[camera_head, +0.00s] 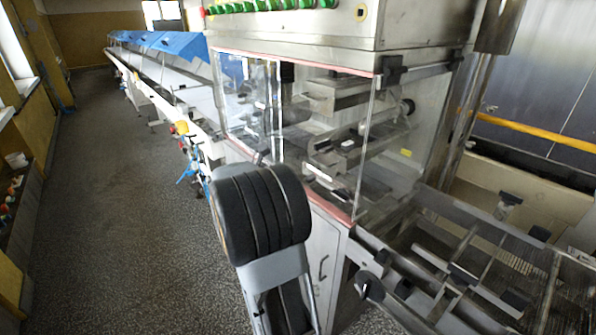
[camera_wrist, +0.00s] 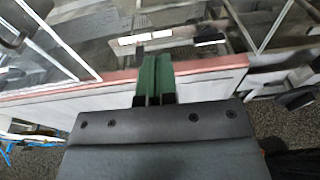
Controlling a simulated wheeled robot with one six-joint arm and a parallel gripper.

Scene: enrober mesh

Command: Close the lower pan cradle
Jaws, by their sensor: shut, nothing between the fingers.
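My gripper (camera_wrist: 155,62) shows in the wrist view as two green fingers side by side, shut with nothing between them. Its tips overlap the clear guard just past the red-edged strip (camera_wrist: 215,66); I cannot tell whether they touch. In the head view my black and grey arm stands before the machine and hides the gripper. Behind the clear panels there, metal pan-like parts sit at two levels, an upper one (camera_head: 338,97) and a lower one (camera_head: 345,152). I cannot tell for certain which part is the lower pan cradle, or whether it is open.
The enrober's clear guard (camera_head: 240,100) has a red lower edge. A mesh conveyor (camera_head: 520,255) with metal bars and black knobs extends at right. A long line with blue covers (camera_head: 160,42) runs back at left. The speckled floor (camera_head: 120,230) at left is clear.

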